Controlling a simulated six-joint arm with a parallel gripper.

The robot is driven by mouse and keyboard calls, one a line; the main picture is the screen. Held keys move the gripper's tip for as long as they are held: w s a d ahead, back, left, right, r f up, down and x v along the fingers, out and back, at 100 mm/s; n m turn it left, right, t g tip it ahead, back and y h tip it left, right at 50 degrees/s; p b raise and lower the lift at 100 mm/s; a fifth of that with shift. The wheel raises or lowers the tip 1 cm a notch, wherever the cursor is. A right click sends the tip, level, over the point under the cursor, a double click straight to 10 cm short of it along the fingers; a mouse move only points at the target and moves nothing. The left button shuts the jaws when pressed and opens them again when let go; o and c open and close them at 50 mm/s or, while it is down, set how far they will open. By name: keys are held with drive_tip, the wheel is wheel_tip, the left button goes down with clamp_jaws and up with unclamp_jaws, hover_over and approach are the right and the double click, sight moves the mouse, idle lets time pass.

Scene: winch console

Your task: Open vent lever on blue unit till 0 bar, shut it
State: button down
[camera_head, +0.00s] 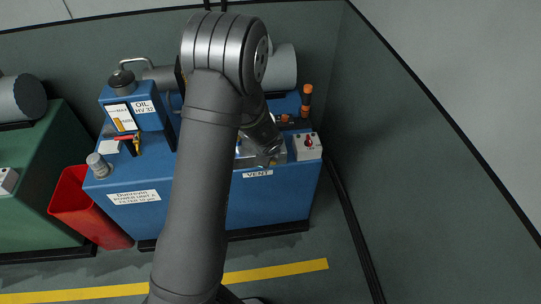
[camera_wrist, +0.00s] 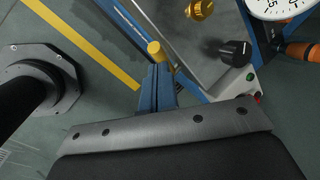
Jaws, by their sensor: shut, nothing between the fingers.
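The blue unit (camera_head: 270,207) stands against the back wall in the head view, with a VENT label (camera_head: 258,174) on its front. My arm hides much of its middle. In the wrist view a yellow cylindrical end (camera_wrist: 155,48), perhaps the vent lever's grip, lies just beyond my fingertips by the unit's front edge. I cannot tell whether they touch. My gripper (camera_wrist: 156,72) is shut and empty, its blue fingers together. A white dial gauge (camera_wrist: 275,7) is cut off by the top edge. Its needle cannot be read.
A brass knob (camera_wrist: 200,9) and black knob (camera_wrist: 235,48) stand on the unit's top panel. A white switch box (camera_head: 307,147) and orange handle (camera_head: 306,95) are at its right. A red bin (camera_head: 80,207) and green unit (camera_head: 40,165) stand left. Floor to the right is clear.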

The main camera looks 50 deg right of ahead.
drive_tip(key=shift+w+a+f, duration=0.4)
drive_tip(key=shift+f, duration=0.25)
drive_tip(key=shift+w+a+f, duration=0.4)
drive_tip(key=shift+w+f, duration=0.05)
drive_tip(key=shift+f, duration=0.2)
drive_tip(key=shift+w+a+f, duration=0.4)
drive_tip(key=shift+f, duration=0.25)
drive_tip(key=shift+a+f, duration=0.1)
drive_tip(key=shift+f, duration=0.05)
drive_tip(key=a+r, duration=0.9)
drive_tip(key=shift+w, duration=0.15)
idle(0.4)
